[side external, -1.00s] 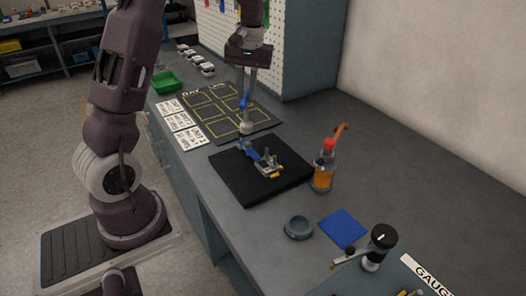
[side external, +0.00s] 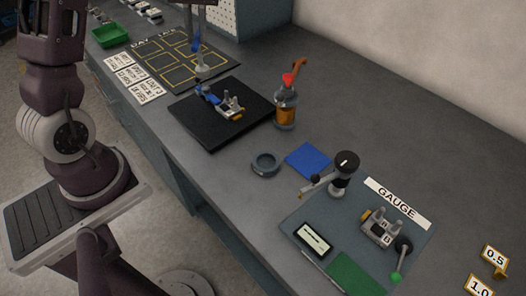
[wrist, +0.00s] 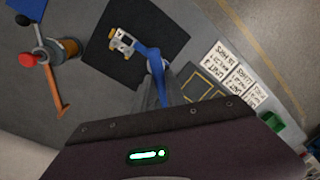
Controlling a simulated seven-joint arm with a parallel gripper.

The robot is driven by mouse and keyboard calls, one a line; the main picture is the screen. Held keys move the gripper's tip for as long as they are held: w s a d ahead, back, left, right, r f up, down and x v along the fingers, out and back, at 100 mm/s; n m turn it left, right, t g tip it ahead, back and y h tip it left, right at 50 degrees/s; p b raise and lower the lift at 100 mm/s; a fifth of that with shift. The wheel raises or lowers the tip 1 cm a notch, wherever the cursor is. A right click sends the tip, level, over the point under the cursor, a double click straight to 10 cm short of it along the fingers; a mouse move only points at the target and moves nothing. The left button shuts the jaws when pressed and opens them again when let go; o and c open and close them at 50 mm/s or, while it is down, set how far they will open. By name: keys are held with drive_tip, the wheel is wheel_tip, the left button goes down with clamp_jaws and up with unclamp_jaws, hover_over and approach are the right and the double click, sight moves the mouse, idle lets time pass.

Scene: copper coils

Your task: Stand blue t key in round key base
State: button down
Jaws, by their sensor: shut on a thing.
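My gripper (side external: 198,42) is at the top of the side view, shut on the blue T key (side external: 196,46). A grey part shows below the blue, just above the far edge of the black mat. In the wrist view the blue key (wrist: 154,62) reaches out from between my fingers (wrist: 165,92). The round key base (side external: 265,164), a dark grey ring, sits empty on the bench in front of the mat, apart from the key. How the fingers meet the key is too small to tell.
The black mat (side external: 190,124) bears a small metal fixture (side external: 230,105) with a blue part beside it. A red-topped orange bottle (side external: 285,108) stands right of the mat. A blue pad (side external: 308,160) and a dark upright tool (side external: 343,172) lie near the base.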

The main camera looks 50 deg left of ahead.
drive_tip(key=shift+d, duration=0.1)
drive_tip(key=s+d+f, duration=0.1)
drive_tip(key=d+f, duration=0.2)
drive_tip(key=d, duration=1.1)
drive_tip(key=s+d+f, duration=0.1)
drive_tip(key=d+f, duration=0.3)
drive_tip(key=d, duration=1)
drive_tip(key=shift+s+d+f, duration=0.15)
drive_tip(key=shift+s+d, duration=0.1)
drive_tip(key=shift+d, duration=0.15)
drive_tip(key=shift+f, duration=1.6)
drive_tip(key=c, duration=0.8)
unclamp_jaws()
